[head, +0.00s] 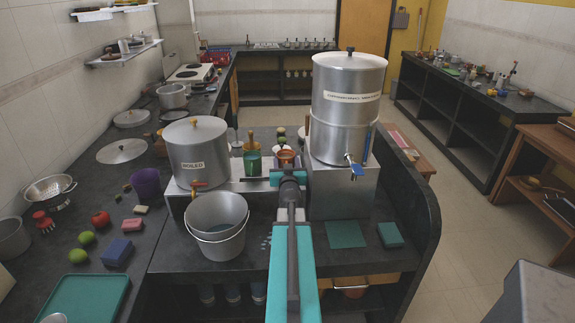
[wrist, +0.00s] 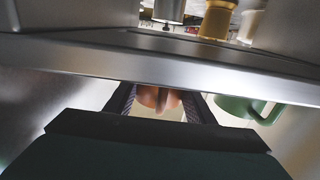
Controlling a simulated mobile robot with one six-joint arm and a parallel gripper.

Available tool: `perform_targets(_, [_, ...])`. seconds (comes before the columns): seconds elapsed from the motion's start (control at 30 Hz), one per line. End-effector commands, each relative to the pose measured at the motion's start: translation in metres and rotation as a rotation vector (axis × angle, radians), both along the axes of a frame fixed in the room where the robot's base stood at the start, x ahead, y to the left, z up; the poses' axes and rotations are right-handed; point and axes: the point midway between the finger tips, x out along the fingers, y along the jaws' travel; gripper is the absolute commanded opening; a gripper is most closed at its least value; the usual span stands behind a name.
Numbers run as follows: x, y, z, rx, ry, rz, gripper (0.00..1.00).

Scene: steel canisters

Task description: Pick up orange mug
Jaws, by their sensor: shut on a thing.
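The orange mug (head: 286,156) sits at the far end of my arm in the head view, between the two steel canisters. It also shows between the fingers in the wrist view (wrist: 158,97). My gripper (head: 287,170) reaches it from the near side. In the wrist view my gripper (wrist: 160,108) has a dark finger on each side of the mug and is shut on it. The mug's lower part is hidden by my gripper in the head view, so I cannot tell whether it is lifted.
A green mug (head: 252,161) stands just left of the orange one. The "boiled" canister (head: 198,158) is at left, and a taller canister (head: 346,110) with a blue-handled tap is close at right. A steel bucket (head: 216,228) stands in front at left.

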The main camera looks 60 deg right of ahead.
Motion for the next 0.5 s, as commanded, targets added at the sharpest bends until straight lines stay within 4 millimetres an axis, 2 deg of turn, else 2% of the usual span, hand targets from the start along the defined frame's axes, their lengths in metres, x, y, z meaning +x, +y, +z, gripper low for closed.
perform_targets(0.33, [-0.001, 0.0, 0.004, -0.001, -0.001, 0.0, 0.21])
perform_targets(0.5, [-0.001, 0.0, 0.017, -0.002, 0.0, 0.0, 0.21])
